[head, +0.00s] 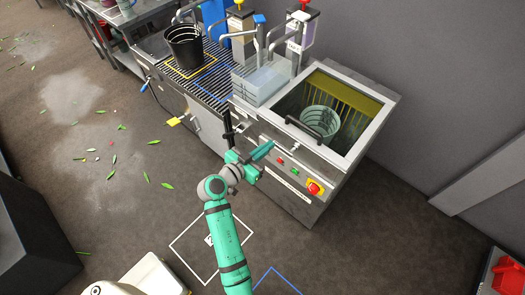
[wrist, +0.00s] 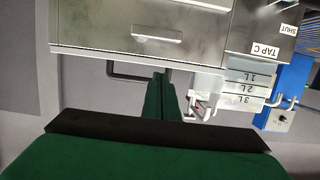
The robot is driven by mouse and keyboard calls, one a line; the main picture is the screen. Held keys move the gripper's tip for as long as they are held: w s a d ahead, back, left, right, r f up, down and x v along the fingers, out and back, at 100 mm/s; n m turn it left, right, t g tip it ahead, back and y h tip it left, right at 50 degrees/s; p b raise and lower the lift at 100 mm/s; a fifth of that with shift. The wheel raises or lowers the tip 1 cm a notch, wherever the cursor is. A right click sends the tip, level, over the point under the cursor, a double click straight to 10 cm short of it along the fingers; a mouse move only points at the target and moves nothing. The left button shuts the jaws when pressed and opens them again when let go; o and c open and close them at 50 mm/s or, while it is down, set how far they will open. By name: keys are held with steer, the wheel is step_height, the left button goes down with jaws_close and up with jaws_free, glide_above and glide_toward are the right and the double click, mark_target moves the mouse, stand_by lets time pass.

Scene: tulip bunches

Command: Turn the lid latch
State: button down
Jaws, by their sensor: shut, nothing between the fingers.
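The metal machine (head: 285,185) has a rectangular well with a clear-looking cover and a black bar handle (head: 303,130) at its front edge. A small pale metal fitting (head: 295,148) sits on the front rim below the handle; it may be the latch, but its turn position is too small to tell. My gripper (head: 266,148) is shut and empty, just in front of the machine's upper front edge, left of that fitting. In the wrist view my gripper's dark green fingers (wrist: 160,76) are together, their tips near a dark bar handle (wrist: 122,76). I cannot tell whether they touch anything.
A pale green bucket (head: 319,121) stands inside the well. Buttons and a red emergency stop (head: 314,188) are on the front panel. Taps and a black bucket (head: 185,45) stand on the grated counter to the left. The floor in front is mostly clear.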

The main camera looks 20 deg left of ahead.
steer(key=w+d+f, duration=0.1)
steer(key=w+f, duration=0.4)
steer(key=shift+d+f, duration=0.15)
steer(key=shift+d, duration=0.15)
steer(key=shift+d+f, duration=0.1)
stand_by(0.3)
